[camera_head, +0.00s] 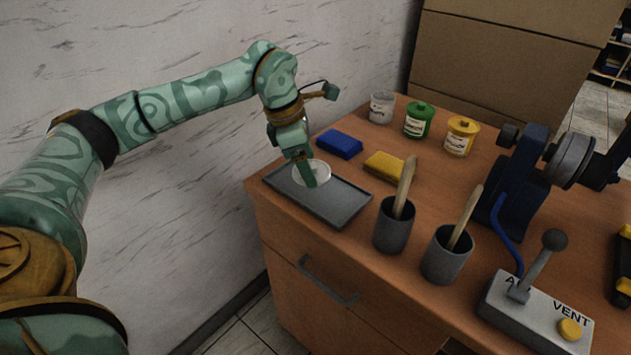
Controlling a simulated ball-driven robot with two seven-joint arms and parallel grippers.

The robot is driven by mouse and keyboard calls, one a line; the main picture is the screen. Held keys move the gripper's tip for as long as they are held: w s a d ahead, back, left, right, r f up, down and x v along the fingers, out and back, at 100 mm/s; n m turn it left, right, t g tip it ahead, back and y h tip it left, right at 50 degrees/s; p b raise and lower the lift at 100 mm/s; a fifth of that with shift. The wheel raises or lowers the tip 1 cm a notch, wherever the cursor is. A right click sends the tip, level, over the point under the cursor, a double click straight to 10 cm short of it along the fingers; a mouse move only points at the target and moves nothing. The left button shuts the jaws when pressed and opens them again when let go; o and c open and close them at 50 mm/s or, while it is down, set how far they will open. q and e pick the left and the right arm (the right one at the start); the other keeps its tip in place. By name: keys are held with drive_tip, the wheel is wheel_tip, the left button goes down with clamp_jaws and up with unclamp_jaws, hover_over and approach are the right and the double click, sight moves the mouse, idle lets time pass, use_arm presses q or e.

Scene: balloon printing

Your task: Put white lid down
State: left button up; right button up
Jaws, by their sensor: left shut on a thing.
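The white lid (323,170) is at the grey tray (345,207), over its left part. My left gripper (309,181) points down at the lid, and its fingers are shut on it. The fingers hide part of the lid, and I cannot tell whether the lid touches the tray. A jar without a lid (381,108), pale with a label, stands at the back of the wooden table. My right gripper is not in view.
A green jar (418,121) and a yellow jar (461,137) stand behind a blue sponge (340,144) and a yellow sponge (384,166). Two dark cups (393,229) (445,260) hold wooden sticks. A dark machine (516,180) and a lever box (530,316) occupy the right side.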

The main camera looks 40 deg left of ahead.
use_arm(q)
drive_tip(key=shift+w+a+f+b, duration=0.15)
drive_tip(key=shift+w+f+b, duration=0.15)
drive_tip(key=shift+w+f, duration=0.7)
wheel_tip(320, 180, down, 4)
drive_tip(key=shift+w+b, duration=0.1)
drive_tip(key=shift+b, duration=0.95)
drive_tip(key=shift+c, duration=0.3)
drive_tip(key=shift+r, duration=0.2)
drive_tip(key=shift+f, duration=0.1)
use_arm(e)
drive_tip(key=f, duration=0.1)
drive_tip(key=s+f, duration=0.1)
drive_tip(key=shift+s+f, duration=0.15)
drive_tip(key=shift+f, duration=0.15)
use_arm(q)
drive_tip(key=o, duration=1)
